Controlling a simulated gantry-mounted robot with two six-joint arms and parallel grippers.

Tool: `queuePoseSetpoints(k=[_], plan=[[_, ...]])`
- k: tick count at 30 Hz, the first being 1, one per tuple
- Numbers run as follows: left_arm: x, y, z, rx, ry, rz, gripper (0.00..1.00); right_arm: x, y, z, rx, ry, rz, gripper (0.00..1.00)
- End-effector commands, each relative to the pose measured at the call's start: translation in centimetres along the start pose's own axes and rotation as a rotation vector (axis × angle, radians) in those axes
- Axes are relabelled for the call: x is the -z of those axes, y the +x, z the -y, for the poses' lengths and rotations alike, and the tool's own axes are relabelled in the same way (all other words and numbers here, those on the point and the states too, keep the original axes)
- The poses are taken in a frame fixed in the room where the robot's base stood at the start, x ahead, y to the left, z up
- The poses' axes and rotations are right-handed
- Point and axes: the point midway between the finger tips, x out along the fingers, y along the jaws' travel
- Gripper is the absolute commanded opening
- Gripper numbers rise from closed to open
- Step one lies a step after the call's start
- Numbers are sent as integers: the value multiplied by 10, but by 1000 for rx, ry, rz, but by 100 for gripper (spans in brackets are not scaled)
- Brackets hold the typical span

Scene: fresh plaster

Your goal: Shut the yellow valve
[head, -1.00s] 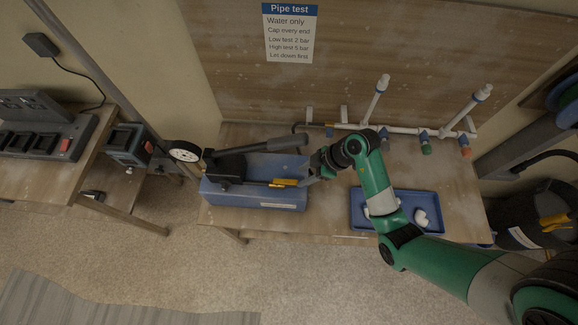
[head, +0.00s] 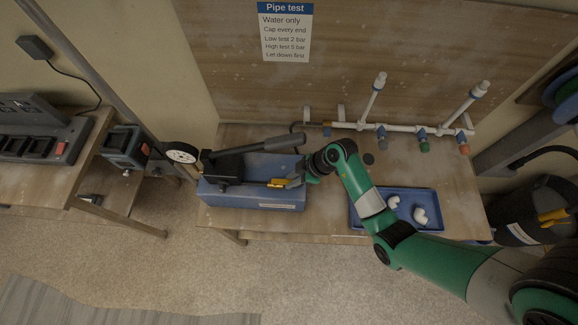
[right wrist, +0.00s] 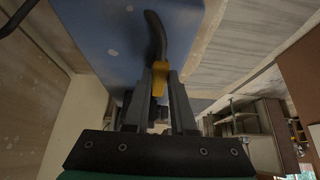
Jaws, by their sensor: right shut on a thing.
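The yellow valve (head: 277,183) is a small lever on the front right of the blue test pump (head: 235,195) on the bench. My right gripper (head: 293,180) reaches it from the right in the head view. In the right wrist view the yellow lever (right wrist: 159,78) lies between the fingertips, and the gripper is shut on it. A dark curved part runs on from the lever over the blue pump. The fingers hide part of the lever. My left gripper is not in view.
The pump's long dark handle (head: 270,143) passes just above my gripper. A round gauge (head: 181,153) is at the pump's left. White pipework (head: 400,129) stands at the back, and a blue tray (head: 357,208) with white fittings lies right, under my arm.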

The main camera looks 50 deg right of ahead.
Motion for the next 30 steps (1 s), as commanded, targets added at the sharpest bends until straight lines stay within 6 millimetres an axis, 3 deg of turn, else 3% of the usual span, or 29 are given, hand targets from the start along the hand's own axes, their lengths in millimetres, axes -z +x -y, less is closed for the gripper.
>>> queuePoseSetpoints(k=[1, 5, 6, 16, 30], plan=[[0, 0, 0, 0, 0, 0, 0, 0, 0, 0, 0, 0, 0, 25], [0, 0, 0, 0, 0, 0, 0, 0, 0, 0, 0, 0, 0, 49], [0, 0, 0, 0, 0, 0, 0, 0, 0, 0, 0, 0, 0, 50], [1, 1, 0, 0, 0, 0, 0, 0, -7, -1, -1, 1, -1, 50], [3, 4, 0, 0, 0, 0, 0, 0, -72, -1, -3, 1, -2, 50]])
